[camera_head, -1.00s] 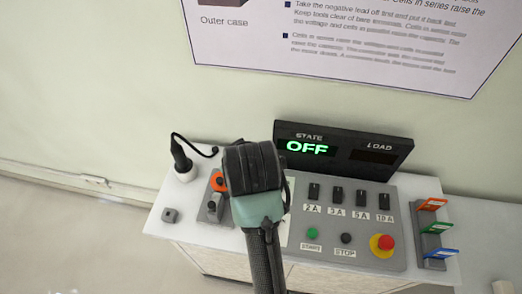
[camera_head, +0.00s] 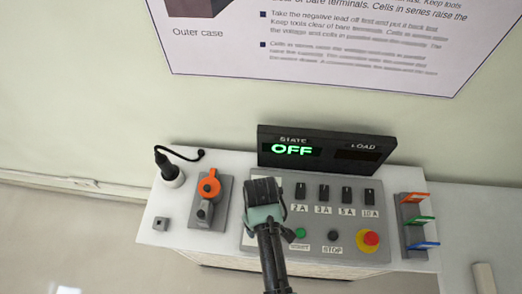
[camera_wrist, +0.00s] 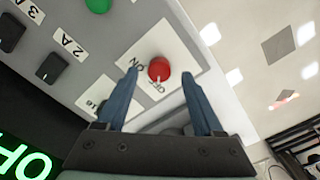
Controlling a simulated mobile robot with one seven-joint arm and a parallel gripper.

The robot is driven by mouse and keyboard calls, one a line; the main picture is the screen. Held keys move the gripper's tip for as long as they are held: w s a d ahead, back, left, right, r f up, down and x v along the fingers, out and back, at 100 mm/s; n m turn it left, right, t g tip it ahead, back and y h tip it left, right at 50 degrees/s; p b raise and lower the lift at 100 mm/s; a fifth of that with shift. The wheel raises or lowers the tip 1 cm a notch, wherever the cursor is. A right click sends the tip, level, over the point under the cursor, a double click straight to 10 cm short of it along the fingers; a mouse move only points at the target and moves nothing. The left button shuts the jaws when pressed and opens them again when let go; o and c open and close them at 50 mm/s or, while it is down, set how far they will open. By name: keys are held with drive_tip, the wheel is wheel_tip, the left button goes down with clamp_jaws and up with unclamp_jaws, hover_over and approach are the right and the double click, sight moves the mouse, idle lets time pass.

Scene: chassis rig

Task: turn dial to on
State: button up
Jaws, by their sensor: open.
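The red dial (camera_wrist: 159,69) sits on a white label plate in the wrist view, with ON and OFF printed beside it. Its white mark points towards OFF. My gripper (camera_wrist: 160,82) is open, with one blue finger on each side of the dial. I cannot tell whether the fingers touch it. In the head view my gripper (camera_head: 263,205) is over the left part of the control panel (camera_head: 313,250) and hides the dial. The state display (camera_head: 292,150) reads OFF in green.
Several black knobs (camera_head: 323,192) stand right of my gripper, with a green START button (camera_head: 299,232) and a red emergency button (camera_head: 368,239). An orange rotary switch (camera_head: 209,186) is to the left. A rack with coloured cards (camera_head: 416,222) stands at the right.

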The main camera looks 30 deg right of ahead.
drive_tip(key=shift+f, duration=0.9)
clamp_jaws()
